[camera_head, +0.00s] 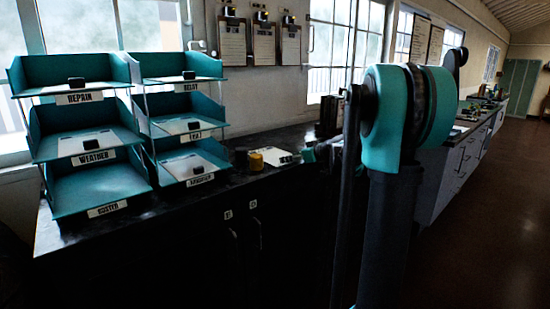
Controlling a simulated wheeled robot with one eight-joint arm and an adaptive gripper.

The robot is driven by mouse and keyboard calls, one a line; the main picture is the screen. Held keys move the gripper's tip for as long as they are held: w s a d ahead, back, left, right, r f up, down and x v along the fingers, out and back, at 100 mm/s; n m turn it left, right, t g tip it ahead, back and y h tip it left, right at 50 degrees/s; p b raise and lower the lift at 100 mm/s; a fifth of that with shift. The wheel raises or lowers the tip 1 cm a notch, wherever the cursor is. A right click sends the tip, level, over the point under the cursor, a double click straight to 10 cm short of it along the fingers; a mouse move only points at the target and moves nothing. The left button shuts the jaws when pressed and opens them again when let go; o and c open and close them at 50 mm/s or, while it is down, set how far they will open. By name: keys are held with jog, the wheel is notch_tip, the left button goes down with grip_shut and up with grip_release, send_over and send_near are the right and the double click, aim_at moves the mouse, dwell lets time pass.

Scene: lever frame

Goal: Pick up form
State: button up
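A pale sheet that looks like a form (272,155) lies flat on the dark counter, right of the letter trays. Other white sheets lie in the trays, one in the tray marked WEATHER (90,143). Which of them is the form, I cannot tell. My teal and black arm fills the middle right of the view. A small teal and dark part just right of the counter sheet seems to be my gripper (312,153). Its fingers are too small and dark to make out, and I see nothing held in it.
Two teal tray stacks stand on the counter's left, the left one with its bottom tray (95,190) bare. Clipboards (232,42) hang on the wall. Open floor (480,220) lies at the right.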

grip_shut()
jog(key=shift+r, duration=0.15)
